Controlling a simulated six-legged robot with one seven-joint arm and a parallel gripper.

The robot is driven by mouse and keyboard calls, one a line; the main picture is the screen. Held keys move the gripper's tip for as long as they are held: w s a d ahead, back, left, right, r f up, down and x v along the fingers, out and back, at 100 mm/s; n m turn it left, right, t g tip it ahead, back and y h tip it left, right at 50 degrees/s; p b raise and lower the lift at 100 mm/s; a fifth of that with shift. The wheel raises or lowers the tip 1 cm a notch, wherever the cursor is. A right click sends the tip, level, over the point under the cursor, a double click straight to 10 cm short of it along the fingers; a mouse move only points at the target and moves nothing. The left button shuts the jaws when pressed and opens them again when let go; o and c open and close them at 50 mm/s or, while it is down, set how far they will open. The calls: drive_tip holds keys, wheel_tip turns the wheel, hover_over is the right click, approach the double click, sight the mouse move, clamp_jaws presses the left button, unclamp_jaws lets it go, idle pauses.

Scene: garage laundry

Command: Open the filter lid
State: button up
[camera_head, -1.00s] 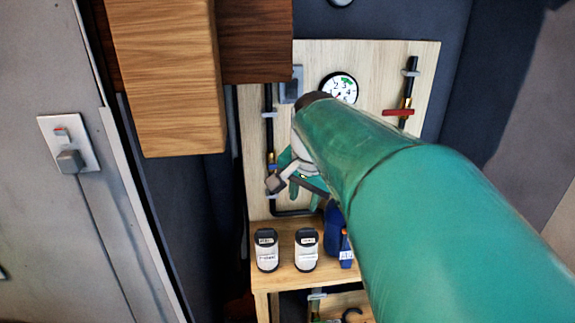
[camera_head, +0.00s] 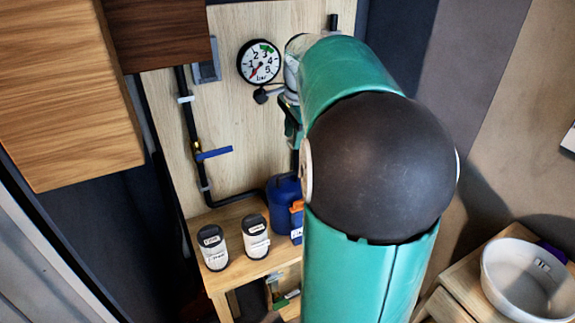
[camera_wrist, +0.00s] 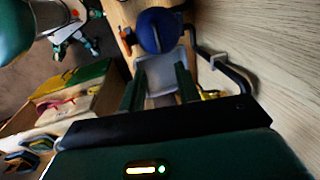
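A dark blue rounded housing (camera_head: 284,190) stands on the wooden shelf against the panel, partly hidden by my arm. It has an orange part and a white label at its right front. In the wrist view, a round blue top (camera_wrist: 158,30) shows beyond my fingertips; I cannot tell whether this is the filter lid. My gripper (camera_wrist: 160,80) has its two dark green fingers apart, with a grey surface showing between and past them. I see no clear grip on anything. In the head view, my arm hides most of the gripper.
Two white cartridges with black caps (camera_head: 213,247) (camera_head: 255,236) stand on the shelf (camera_head: 232,275). A pressure gauge (camera_head: 258,62) and a pipe with a blue valve handle (camera_head: 214,153) are on the panel. A wooden cabinet (camera_head: 70,105) overhangs at left. A white basin (camera_head: 525,280) stands at lower right.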

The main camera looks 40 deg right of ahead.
sight(289, 173)
drive_tip(key=f, duration=0.4)
drive_tip(key=w+f, duration=0.1)
drive_tip(key=f, duration=0.3)
drive_tip(key=w+f, duration=0.1)
drive_tip(key=f, duration=0.3)
drive_tip(key=shift+d+f, duration=0.15)
drive_tip(key=shift+d, duration=0.25)
clamp_jaws()
